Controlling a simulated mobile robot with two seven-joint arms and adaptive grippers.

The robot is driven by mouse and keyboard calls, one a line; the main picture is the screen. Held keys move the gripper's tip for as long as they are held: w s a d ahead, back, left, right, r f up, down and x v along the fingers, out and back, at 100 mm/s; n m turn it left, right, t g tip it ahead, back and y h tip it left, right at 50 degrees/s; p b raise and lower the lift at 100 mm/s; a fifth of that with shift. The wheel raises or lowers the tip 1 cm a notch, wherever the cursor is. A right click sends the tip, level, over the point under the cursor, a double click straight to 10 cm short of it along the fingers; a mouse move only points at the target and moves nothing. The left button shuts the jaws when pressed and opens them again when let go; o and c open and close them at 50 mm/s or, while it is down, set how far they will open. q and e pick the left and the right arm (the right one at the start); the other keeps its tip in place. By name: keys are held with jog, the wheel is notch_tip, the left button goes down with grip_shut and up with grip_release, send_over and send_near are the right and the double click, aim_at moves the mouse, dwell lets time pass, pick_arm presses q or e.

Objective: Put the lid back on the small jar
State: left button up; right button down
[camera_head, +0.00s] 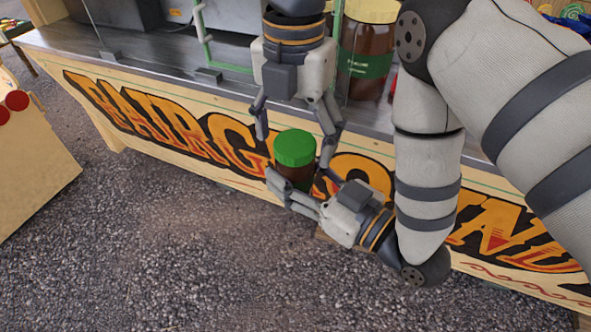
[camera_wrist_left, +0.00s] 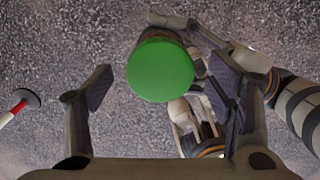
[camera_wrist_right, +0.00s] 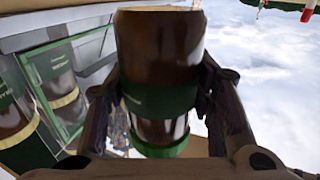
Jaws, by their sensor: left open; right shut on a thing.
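The small jar (camera_head: 297,180) is brown with a green label, and it is upright in the head view. Its green lid (camera_head: 295,148) sits on top; whether it is fastened I cannot tell. My right gripper (camera_head: 292,186) is shut on the jar's body, holding it in the air in front of the counter. In the right wrist view the jar (camera_wrist_right: 160,50) appears upside down between the fingers, with the lid (camera_wrist_right: 160,150) at the bottom. My left gripper (camera_head: 297,125) is open just above the lid, pointing down. In the left wrist view the lid (camera_wrist_left: 160,70) shows between its fingers, apart from them.
The counter (camera_head: 225,88) with painted lettering is close behind the grippers. A large jar (camera_head: 366,60) with a green label stands on it, beside a green-framed glass panel. A wooden stand (camera_head: 35,160) is at the far left. Gravel ground in front is clear.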

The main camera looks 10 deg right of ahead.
pick_arm(q)
jog(key=n, duration=0.4)
jog(key=shift+n, duration=0.4)
jog(key=n, duration=0.5)
jog(key=shift+n, duration=1.2)
jog(key=n, duration=0.5)
jog(key=shift+r, duration=0.1)
jog(key=shift+n, duration=0.5)
notch_tip(320, 180, up, 8)
jog(key=shift+r, duration=0.1)
jog(key=w+a+f+m+t+y, duration=0.2)
jog(key=w+a+f+m+y, duration=0.15)
jog(key=a+f+m, duration=0.35)
jog(key=w+a+f+m+t+y, duration=0.2)
jog(key=w+a+f+m, duration=0.2)
jog(key=a+f, duration=0.45)
jog(key=s+a+f+m+t, duration=0.2)
jog(key=a+f+m, duration=0.5)
jog(key=f+m, duration=0.5)
jog(key=shift+s+f+m, duration=0.25)
jog(key=shift+s+m, duration=0.15)
jog(key=shift+m, duration=0.6)
